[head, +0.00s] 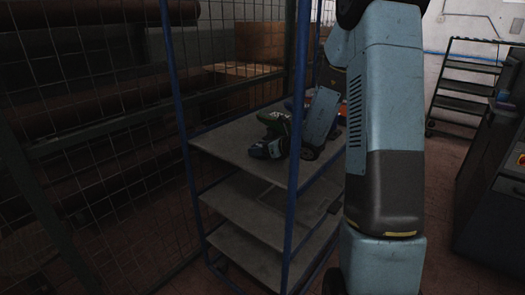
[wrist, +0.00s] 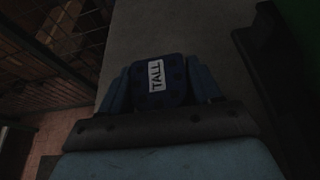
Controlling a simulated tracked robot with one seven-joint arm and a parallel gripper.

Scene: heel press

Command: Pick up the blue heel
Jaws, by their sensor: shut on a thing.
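The blue heel (wrist: 173,88) is a dark blue block with a white label reading "TALL", in the middle of the wrist view. My gripper (wrist: 158,76) has one blue finger on each side of it and is shut on it. In the head view my gripper (head: 265,150) is small and dark, low over the top shelf of the rack. There the heel cannot be told apart from the fingers. I cannot tell whether the heel touches the shelf.
The blue-framed rack's grey top shelf (head: 228,141) has bare room at its left. A blue upright (head: 296,100) stands in front of the shelf near my arm. Cardboard boxes (head: 262,42) are behind. A dark machine (head: 490,190) and stepped rack (head: 470,85) stand right.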

